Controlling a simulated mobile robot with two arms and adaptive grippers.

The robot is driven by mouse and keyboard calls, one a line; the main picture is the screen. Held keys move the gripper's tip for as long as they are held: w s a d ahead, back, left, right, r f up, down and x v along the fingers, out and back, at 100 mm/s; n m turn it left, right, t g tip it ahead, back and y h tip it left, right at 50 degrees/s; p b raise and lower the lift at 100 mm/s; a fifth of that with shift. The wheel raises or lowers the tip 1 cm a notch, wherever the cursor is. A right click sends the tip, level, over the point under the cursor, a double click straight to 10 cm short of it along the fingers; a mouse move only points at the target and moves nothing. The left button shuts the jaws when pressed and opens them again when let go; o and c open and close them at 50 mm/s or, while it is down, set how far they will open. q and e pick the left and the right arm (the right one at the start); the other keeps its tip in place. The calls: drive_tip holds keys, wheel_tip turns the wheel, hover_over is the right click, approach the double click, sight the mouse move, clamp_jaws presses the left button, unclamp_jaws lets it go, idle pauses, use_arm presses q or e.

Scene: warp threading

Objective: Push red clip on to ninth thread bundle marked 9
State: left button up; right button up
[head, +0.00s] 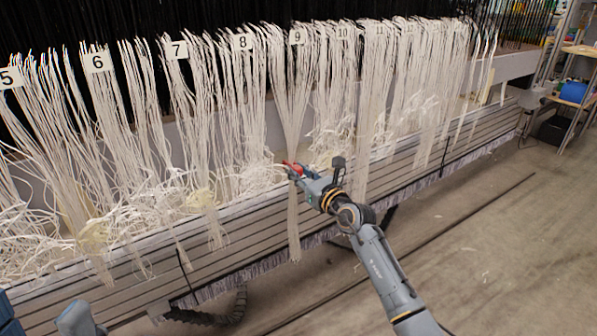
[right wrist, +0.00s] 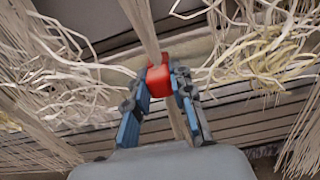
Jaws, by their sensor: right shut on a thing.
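The red clip (head: 293,165) is at the gathered ninth thread bundle (head: 296,110), under the label 9 (head: 297,36). My right gripper (head: 296,172) is shut on the clip, with its fingers on either side of it. In the right wrist view the red clip (right wrist: 159,80) sits between the blue fingers, and the bundle (right wrist: 148,40) runs down to it and shows again below. I cannot tell whether the clip is around the threads or only against them. My left gripper does not show.
Bundles marked 8 (head: 242,42) and 10 (head: 343,31) hang on either side. Loose curly threads (head: 255,178) lie close by over the slatted grey beam (head: 400,183). The floor (head: 480,260) at the right front is mostly clear.

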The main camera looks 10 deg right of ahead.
drive_tip(key=o, duration=0.9)
drive_tip(key=shift+o, duration=0.4)
drive_tip(key=o, duration=0.4)
